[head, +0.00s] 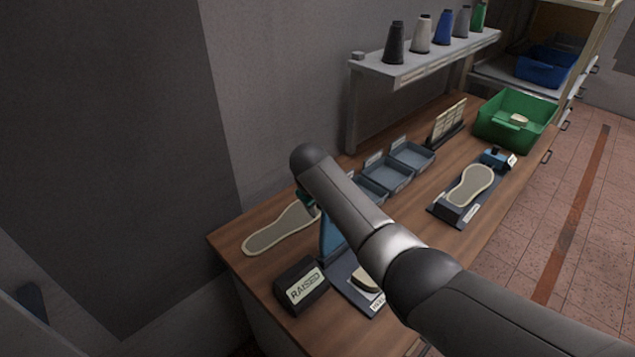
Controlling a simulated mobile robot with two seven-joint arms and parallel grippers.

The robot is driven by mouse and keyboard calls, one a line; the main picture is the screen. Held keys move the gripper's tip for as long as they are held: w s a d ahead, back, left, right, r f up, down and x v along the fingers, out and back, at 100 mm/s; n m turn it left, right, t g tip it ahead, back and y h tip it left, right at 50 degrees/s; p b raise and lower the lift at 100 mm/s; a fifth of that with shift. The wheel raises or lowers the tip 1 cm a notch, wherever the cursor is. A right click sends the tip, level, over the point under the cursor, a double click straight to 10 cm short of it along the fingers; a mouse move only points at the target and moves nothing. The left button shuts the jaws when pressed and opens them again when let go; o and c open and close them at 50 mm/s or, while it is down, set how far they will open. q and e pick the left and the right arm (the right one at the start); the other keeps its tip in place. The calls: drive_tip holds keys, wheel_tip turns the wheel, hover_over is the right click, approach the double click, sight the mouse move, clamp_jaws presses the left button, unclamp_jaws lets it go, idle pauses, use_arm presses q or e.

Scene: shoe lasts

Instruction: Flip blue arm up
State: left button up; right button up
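A blue arm (331,238) shows beside my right arm, at the near dark fixture (347,284). It looks steeply raised from the fixture, but my arm hides part of it, so its exact angle is unclear. A pale sole piece (365,279) lies on this fixture, also partly covered. My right arm reaches in from the lower right, over the fixture. My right gripper is almost wholly hidden behind the arm's end, close to the blue arm's top; I cannot tell its opening or any contact. My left gripper is not in view.
A black block labelled RAISED (301,287) stands at the table's near end. A loose sole (283,229) lies behind it. Grey-blue trays (411,157), a second fixture with a sole (470,186) and a green bin (515,118) stand farther along. A shelf (428,62) holds several thread cones.

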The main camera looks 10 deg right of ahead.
drive_tip(key=p+v, duration=0.1)
drive_tip(key=v, duration=0.7)
drive_tip(key=shift+s+r+p, duration=0.2)
drive_tip(key=shift+r+p, duration=0.05)
drive_tip(key=shift+p, duration=0.05)
